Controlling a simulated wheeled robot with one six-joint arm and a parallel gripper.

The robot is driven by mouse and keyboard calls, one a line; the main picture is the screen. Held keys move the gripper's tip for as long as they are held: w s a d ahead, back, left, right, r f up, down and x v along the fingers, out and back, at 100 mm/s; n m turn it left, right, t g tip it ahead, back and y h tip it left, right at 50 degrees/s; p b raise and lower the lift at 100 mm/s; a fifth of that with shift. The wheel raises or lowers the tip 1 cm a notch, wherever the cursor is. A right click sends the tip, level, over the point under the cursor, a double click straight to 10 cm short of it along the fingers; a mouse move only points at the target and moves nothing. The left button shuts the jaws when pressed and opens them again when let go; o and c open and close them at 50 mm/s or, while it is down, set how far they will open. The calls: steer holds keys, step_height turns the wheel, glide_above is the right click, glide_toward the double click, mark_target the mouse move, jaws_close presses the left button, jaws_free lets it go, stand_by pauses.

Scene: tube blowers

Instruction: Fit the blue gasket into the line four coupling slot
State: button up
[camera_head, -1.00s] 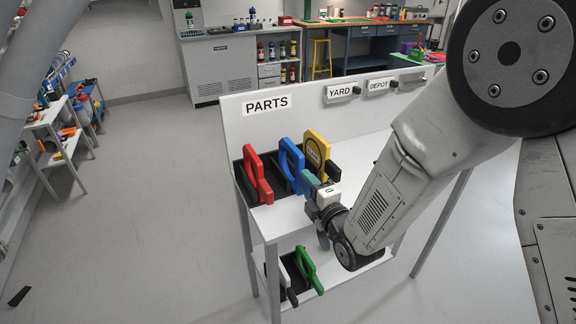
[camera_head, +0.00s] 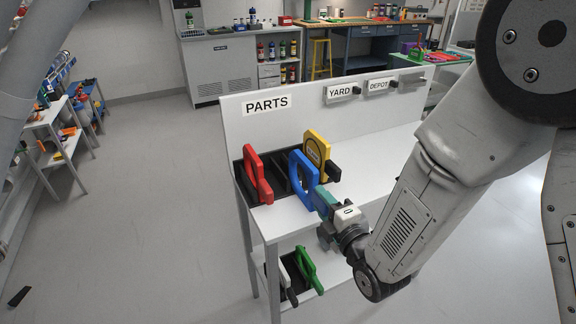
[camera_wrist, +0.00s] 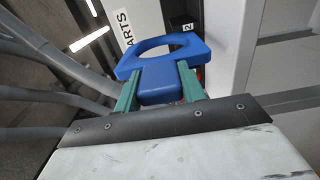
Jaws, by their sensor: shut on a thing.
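The blue gasket (camera_head: 304,178) is a ring with a block-like tab, held out in front of the black rack on the PARTS bench. My gripper (camera_head: 325,199) is shut on its tab. In the wrist view the green fingers of my gripper (camera_wrist: 158,90) press on both sides of the tab, and the blue gasket (camera_wrist: 196,50) extends beyond them with its ring opening visible. The line four coupling slot is not visible in these frames.
A red gasket (camera_head: 256,176) and a yellow gasket (camera_head: 317,149) stand in the rack on either side. Green (camera_head: 308,270) and grey (camera_head: 287,283) ones are on the lower shelf. The bench top (camera_head: 378,160) is clear to the right. The upright PARTS panel (camera_head: 290,112) stands behind.

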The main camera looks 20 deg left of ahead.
steer(key=shift+s+d, duration=0.3)
steer(key=shift+d, duration=0.1)
steer(key=shift+s, duration=0.1)
steer(key=shift+v, duration=2.9)
